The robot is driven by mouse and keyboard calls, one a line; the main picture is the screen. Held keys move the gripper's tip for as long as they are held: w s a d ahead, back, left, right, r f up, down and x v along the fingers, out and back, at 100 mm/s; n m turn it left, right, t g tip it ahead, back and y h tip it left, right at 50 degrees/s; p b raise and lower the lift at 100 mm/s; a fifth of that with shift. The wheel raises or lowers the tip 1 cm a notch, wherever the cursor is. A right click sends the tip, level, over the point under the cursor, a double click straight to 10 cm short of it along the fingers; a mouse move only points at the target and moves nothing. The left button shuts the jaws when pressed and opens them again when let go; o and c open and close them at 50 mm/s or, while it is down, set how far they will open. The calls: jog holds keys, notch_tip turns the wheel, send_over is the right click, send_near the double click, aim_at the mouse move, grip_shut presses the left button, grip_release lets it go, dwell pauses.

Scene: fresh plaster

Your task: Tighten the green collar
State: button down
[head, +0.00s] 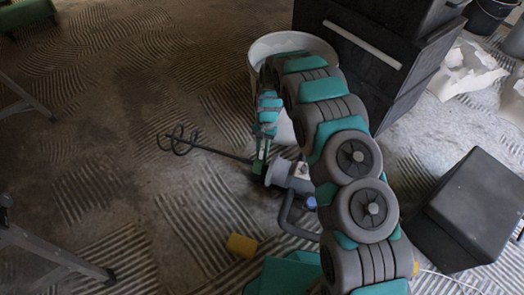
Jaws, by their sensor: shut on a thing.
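A mixer with a grey body (290,176) lies on the floor, its bent grey handle towards the front. Its dark shaft (222,153) runs left to a spiral whisk (178,139). The green collar (257,167) sits where the shaft meets the body, and only a small part of it shows. My gripper (263,148) reaches down from above onto the collar and is shut on it. The fingertips are small here and overlap the collar, so their exact hold is hard to see.
A white bucket (267,47) stands close behind my arm. Black stacked cases (345,50) stand behind it, and a dark box (480,200) is at the right. A yellow block (241,245) lies in front. Metal legs (40,250) stand at the left. The left floor is mostly clear.

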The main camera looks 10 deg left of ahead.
jog(key=shift+s+f, duration=0.1)
jog(key=c, duration=0.8)
grip_release()
jog(key=shift+o, duration=0.2)
jog(key=v, duration=0.7)
jog(key=shift+r, duration=0.35)
